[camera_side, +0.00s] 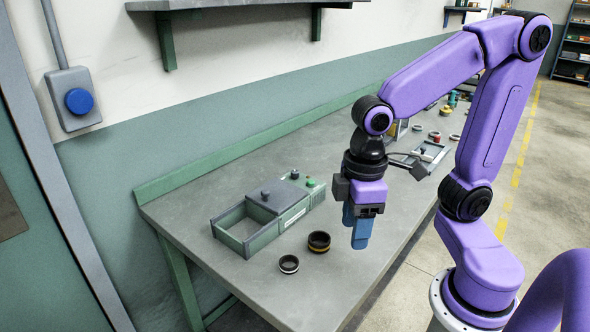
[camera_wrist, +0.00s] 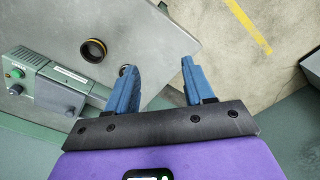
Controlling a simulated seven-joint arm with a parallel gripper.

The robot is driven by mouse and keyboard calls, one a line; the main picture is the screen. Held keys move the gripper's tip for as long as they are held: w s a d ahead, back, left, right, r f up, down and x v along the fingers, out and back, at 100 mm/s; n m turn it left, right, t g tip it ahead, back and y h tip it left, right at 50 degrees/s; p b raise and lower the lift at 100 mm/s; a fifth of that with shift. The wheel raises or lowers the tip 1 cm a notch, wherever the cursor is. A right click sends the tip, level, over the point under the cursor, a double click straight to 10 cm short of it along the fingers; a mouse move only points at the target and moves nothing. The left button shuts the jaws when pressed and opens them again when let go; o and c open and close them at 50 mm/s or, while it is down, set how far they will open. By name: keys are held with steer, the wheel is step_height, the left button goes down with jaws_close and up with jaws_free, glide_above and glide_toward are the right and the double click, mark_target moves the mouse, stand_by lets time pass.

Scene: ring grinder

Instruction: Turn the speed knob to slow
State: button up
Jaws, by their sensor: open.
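The green and grey ring grinder (camera_side: 290,215) sits on the bench in the side view, with an open bin at its left end. A dark knob (camera_side: 265,194) stands on its grey top. A green button (camera_side: 310,182) and another small dark knob (camera_side: 295,174) are at its far right end. I cannot read which knob sets speed, or its setting. In the wrist view the grinder (camera_wrist: 60,92) is at the left, with the green button (camera_wrist: 17,73) near the edge. My gripper (camera_side: 357,238) is open and empty, pointing down, right of the grinder and apart from it. Its blue fingers (camera_wrist: 160,68) frame the wrist view.
A black ring with a yellow band (camera_side: 319,242) and a smaller black ring with a white band (camera_side: 289,264) lie in front of the grinder. A tray (camera_side: 420,155) and several small parts are farther along the bench. The bench's front edge runs near my gripper.

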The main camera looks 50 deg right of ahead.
steer(key=w+r+m, duration=0.3)
steer(key=w+m, duration=0.2)
steer(key=w, duration=0.6)
steer(key=r+m, duration=0.2)
steer(key=m, duration=1.3)
glide_above(295, 171)
step_height(295, 171, down, 17)
steer(key=shift+a+r, duration=0.1)
steer(key=shift+c, duration=0.4)
jaws_close()
